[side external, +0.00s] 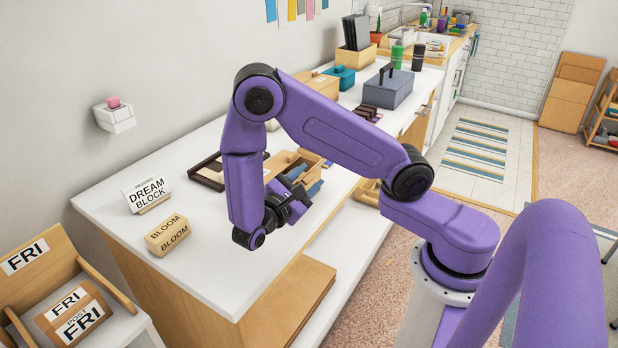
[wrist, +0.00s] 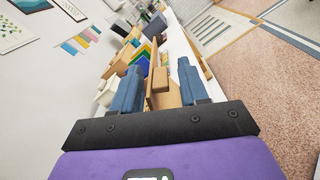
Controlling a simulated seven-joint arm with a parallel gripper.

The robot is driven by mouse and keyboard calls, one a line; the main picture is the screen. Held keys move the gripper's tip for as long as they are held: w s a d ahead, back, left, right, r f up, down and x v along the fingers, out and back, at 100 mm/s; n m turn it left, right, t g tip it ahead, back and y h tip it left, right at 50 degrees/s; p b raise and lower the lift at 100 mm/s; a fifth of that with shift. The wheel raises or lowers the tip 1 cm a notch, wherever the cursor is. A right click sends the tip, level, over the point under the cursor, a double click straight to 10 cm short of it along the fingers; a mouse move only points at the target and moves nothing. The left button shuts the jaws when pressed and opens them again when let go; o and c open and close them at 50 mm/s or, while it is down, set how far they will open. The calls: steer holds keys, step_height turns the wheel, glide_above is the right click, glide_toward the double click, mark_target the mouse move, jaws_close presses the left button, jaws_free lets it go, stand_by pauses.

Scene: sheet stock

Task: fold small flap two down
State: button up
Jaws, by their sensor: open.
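A tan open box (side external: 306,177) stands on the white counter, partly hidden behind my arm. In the wrist view, tan panels (wrist: 160,82) of what looks like the same box show between and beyond my fingers, one thin and upright. I cannot tell which panel is small flap two. My gripper (side external: 306,181) is low over the counter at the box's near side. In the wrist view my gripper (wrist: 158,72) has its two blue fingers well apart, with nothing clamped. Whether a finger touches the box is unclear.
A dark-framed tray (side external: 207,172) lies left of the box. A DREAM BLOCK sign (side external: 147,192) and a BLOOM block (side external: 167,235) stand at the counter's left. A grey toolbox (side external: 388,88) and a teal box (side external: 340,77) stand farther back. The near-left counter (side external: 225,275) is bare.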

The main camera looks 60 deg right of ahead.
steer(key=shift+d, duration=0.6)
